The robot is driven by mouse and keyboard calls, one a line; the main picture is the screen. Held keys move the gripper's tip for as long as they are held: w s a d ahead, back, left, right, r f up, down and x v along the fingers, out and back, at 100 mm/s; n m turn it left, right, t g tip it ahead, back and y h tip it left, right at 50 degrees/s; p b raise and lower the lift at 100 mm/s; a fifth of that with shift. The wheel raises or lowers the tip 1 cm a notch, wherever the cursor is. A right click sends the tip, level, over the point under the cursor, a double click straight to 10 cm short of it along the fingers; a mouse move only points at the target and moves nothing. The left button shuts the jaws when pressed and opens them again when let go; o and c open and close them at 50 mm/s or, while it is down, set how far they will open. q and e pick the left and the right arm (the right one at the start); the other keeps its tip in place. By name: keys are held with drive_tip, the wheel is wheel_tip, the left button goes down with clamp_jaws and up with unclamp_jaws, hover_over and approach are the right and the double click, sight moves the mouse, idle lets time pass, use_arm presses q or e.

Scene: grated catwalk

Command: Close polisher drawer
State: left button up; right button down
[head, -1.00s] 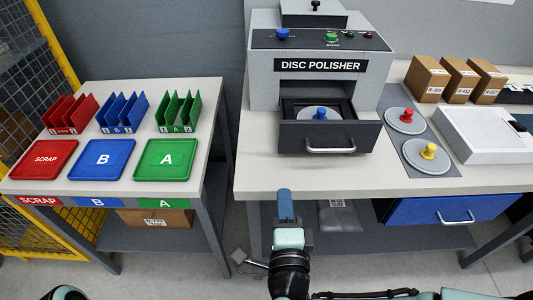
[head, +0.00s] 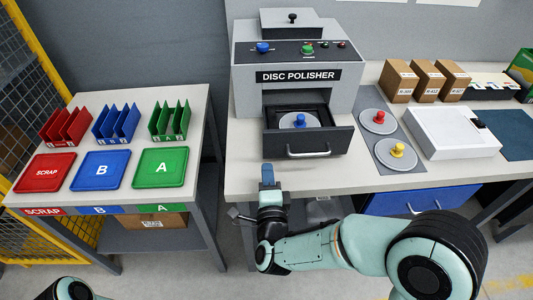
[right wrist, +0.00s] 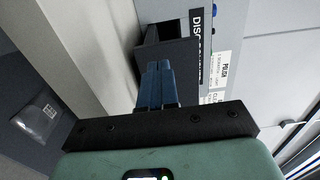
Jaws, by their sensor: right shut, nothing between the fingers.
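The grey disc polisher (head: 345,95) stands on the right-hand workbench. Its dark drawer (head: 275,145) is pulled out at the front, with a silver bar handle (head: 308,153). A disc with a blue knob (head: 299,121) lies in the drawer. My right gripper (head: 267,174) is shut and empty, just in front of the bench's front edge, below and left of the drawer front and apart from it. In the right wrist view its blue fingers (right wrist: 157,84) are together, with the dark drawer (right wrist: 180,52) beyond them. My left gripper is out of view; only part of my left arm shows at the bottom left.
Two discs, one with a red knob (head: 379,118) and one with a yellow knob (head: 397,151), lie right of the polisher. A white box (head: 450,133) and brown cartons (head: 398,82) stand further right. The left table holds red, blue and green trays (head: 160,168). A blue bench drawer (head: 420,199) is below.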

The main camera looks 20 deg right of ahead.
sight(265, 149)
drive_tip(key=p+x, duration=0.1)
drive_tip(key=x, duration=0.4)
drive_tip(key=shift+w+d, duration=0.1)
drive_tip(key=shift+w, duration=0.05)
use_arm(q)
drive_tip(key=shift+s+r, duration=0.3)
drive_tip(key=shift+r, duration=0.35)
use_arm(e)
drive_tip(key=shift+w, duration=0.1)
